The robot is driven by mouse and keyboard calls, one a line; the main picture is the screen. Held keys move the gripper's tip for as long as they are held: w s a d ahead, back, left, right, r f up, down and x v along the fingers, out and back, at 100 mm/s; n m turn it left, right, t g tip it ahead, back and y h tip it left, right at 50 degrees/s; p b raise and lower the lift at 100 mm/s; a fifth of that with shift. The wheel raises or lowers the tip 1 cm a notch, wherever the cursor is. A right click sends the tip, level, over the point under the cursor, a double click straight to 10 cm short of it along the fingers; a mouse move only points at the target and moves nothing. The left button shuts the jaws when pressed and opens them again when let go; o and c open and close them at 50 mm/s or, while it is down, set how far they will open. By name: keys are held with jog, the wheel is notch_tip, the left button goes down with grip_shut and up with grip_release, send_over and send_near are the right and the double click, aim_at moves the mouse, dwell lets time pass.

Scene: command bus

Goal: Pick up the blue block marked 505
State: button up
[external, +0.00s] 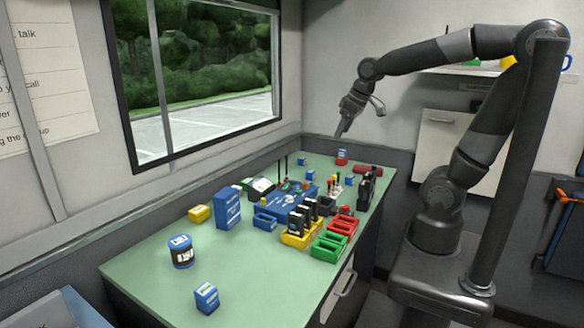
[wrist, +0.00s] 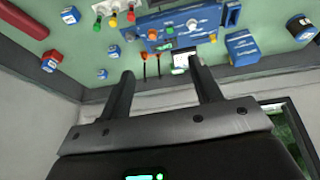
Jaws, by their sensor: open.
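Several small blue blocks with white labels are in view, and I cannot read 505 on any of them. In the external view, one block (external: 206,297) sits at the near end of the green table, and others (external: 302,161) (external: 350,181) lie toward the far end. One blue block (external: 342,153) is on or against something red near the back edge; it appears at the left in the wrist view (wrist: 48,58). More blue blocks (wrist: 70,15) (wrist: 113,51) show there. My gripper (external: 343,133) is open and empty above the table's far end; its fingers (wrist: 160,68) are apart in the wrist view.
The green table (external: 150,268) also holds a blue panel (external: 287,200), a tall blue box (external: 227,208), a dark jar (external: 181,251), yellow (external: 298,239) and green (external: 328,247) racks, and thin upright rods (external: 285,168). The near part is mostly clear. Walls border the far side.

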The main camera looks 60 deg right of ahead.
jog(key=w+d+f+g, duration=0.1)
jog(key=w+d+f, duration=0.1)
jog(key=w+d, duration=0.4)
jog(key=g, duration=0.2)
send_near(311, 172)
jog(key=f, duration=0.3)
jog(key=d+f, duration=0.1)
jog(key=shift+w+f, duration=0.25)
jog(key=shift+w, duration=0.15)
jog(key=shift+w+a+f, duration=0.1)
jog(key=shift+w+f, duration=0.05)
jog(key=shift+f, duration=0.85)
jog(key=shift+w+a+f, duration=0.1)
jog(key=shift+w+f, duration=0.05)
jog(key=shift+f, duration=0.85)
jog(key=shift+w+a+f, duration=0.1)
jog(key=shift+w+f, duration=0.05)
jog(key=shift+f, duration=0.85)
jog(key=c, duration=1.1)
jog(key=shift+o, duration=0.2)
